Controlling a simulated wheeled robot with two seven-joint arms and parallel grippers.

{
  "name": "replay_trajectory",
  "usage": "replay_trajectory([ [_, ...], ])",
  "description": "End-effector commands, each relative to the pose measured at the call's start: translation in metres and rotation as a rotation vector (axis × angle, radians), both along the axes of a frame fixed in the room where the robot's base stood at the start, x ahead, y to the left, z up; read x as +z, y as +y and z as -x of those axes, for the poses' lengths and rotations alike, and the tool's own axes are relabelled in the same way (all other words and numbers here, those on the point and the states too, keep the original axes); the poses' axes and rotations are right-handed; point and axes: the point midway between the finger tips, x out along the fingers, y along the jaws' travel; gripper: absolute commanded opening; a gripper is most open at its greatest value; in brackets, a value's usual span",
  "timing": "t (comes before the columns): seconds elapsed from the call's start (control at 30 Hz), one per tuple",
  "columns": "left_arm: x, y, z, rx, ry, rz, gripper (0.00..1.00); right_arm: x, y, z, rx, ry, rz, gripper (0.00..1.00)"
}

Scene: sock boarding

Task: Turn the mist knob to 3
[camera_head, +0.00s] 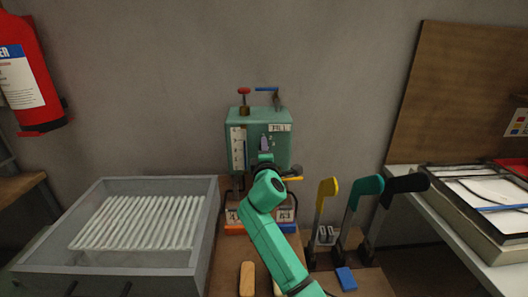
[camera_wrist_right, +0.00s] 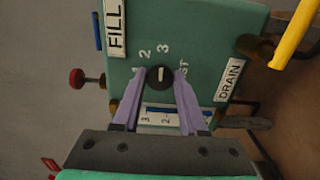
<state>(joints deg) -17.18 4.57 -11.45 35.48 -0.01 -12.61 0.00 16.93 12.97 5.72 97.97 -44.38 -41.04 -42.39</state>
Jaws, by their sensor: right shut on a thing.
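The mist knob (camera_wrist_right: 160,78) is black and round, on the front of a green box (camera_head: 240,122). It carries a white mark that points up in the right wrist view, toward the printed 3. The numerals 1, 2 and 3 stand around its upper left side there. My right gripper (camera_wrist_right: 161,80) has its two purple fingers on either side of the knob and is shut on it. In the head view my right gripper (camera_head: 264,143) is in front of the box, and the knob is hard to make out. My left gripper is not in view.
A red-handled valve (camera_head: 243,92) and a blue-handled valve (camera_head: 267,89) top the box. A yellow lever (camera_head: 328,187), a teal one (camera_head: 367,186) and a black one (camera_head: 405,183) stand at right. A grey tray (camera_head: 125,262) with white rods lies at left.

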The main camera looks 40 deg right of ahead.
Motion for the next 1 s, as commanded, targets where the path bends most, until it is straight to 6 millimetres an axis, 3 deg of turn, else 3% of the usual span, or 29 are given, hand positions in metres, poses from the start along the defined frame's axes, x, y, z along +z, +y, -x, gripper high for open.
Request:
replay_trajectory([
  [0.53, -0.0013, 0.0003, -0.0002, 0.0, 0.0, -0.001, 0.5, -0.0039, 0.0002, -0.0002, 0.0, -0.011, -0.029, 0.0],
  [0.57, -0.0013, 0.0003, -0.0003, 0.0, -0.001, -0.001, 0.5, -0.004, 0.0002, -0.0002, -0.001, -0.011, -0.029, 0.54],
  [0.6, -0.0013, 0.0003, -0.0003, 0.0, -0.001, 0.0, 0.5, -0.0038, 0.0001, -0.0001, -0.001, -0.012, -0.029, 0.69],
  [1.0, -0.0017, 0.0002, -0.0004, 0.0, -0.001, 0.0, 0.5, -0.0017, 0.0028, 0.0032, 0.0, -0.015, -0.024, 0.71],
])
